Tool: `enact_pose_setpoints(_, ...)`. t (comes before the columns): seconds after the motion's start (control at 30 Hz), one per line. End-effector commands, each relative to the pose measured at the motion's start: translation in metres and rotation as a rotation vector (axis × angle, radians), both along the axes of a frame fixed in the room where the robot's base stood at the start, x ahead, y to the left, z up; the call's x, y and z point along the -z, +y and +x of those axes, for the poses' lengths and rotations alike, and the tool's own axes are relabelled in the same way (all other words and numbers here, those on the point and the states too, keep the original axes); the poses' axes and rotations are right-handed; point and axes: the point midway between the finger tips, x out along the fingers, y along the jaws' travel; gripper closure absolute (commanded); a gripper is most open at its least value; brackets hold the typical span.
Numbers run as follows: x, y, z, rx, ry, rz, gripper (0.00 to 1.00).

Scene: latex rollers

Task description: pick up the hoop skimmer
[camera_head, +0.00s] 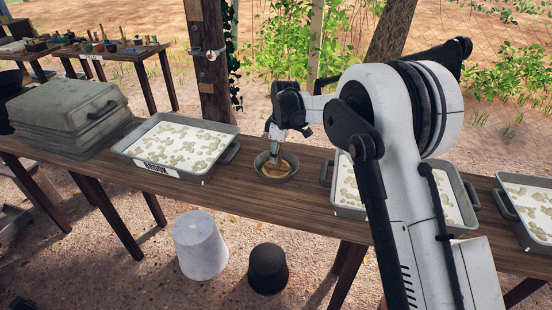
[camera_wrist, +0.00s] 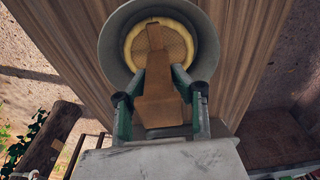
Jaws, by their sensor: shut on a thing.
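The hoop skimmer has a round yellow rim with mesh (camera_wrist: 185,50) and a flat brown wooden handle (camera_wrist: 158,100). It sits inside a grey round bowl (camera_wrist: 112,62) in the wrist view. In the head view the bowl (camera_head: 292,171) stands on the wooden table, with the yellow-brown skimmer (camera_head: 272,171) partly showing in it. My gripper (camera_wrist: 159,74) is shut on the handle, one green finger on each side. In the head view my gripper (camera_head: 273,152) points down into the bowl. The grip hides part of the skimmer there.
A tray of pale pieces (camera_head: 174,171) stands left of the bowl, and another tray (camera_head: 467,200) stands right, partly behind my arm. Stacked grey trays (camera_head: 62,110) are further left. White (camera_head: 200,245) and black (camera_head: 267,268) buckets stand on the ground. A post (camera_head: 210,75) rises behind the table.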

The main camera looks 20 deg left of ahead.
Motion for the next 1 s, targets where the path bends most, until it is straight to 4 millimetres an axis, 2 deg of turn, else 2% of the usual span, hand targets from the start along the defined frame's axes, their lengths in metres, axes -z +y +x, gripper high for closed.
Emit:
enact_pose_setpoints(0.23,-0.036,0.0,0.0,0.0,0.0,0.0,1.0)
enact_pose_setpoints(0.7,-0.085,0.041,-0.079,-0.003,0.0,0.0,1.0)
enact_pose_setpoints(1.0,-0.101,0.053,-0.102,-0.001,0.0,0.0,1.0)
